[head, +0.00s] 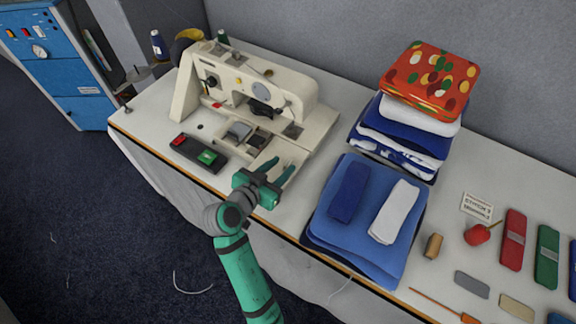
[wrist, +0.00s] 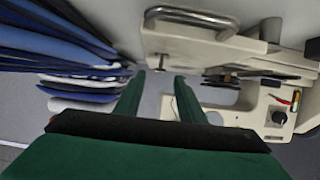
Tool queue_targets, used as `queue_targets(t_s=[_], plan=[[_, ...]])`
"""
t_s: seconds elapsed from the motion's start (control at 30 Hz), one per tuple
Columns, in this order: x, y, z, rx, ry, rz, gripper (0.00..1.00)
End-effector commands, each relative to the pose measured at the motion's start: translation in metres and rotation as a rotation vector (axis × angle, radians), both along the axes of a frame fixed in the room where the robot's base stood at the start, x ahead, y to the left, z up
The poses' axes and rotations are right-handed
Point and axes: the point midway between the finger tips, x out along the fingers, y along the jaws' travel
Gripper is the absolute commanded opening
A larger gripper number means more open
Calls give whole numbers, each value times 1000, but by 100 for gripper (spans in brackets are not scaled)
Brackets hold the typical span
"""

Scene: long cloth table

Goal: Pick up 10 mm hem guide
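My gripper (head: 279,167) is at the front edge of the table, close to the front of the cream sewing machine (head: 245,80). In the wrist view my gripper (wrist: 162,80) has its two green fingers apart, with nothing visible between them. Small grey and dark parts (head: 239,131) lie at the machine's bed, beyond my gripper. I cannot tell which of them, if any, is the 10 mm hem guide. The machine fills the right side of the wrist view (wrist: 230,55), with a bent metal bar (wrist: 190,17) on it.
A blue folded cloth pile (head: 330,225) lies right of my gripper, with a taller fabric stack (head: 400,135) behind it. A black control box (head: 185,150) with red and green buttons sits to the left. Red and green holders (head: 512,240) and small tools lie at the far right.

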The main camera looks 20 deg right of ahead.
Motion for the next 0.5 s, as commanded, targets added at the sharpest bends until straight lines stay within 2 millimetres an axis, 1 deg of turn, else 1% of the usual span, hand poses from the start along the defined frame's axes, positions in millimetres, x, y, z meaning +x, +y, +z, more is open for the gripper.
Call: queue_targets(t_s=[0.27,0.4,0.5], plan=[[15,-23,-21,0,1,-2,36],[24,-33,-25,0,0,-1,36],[27,-36,-26,-1,-1,1,36]])
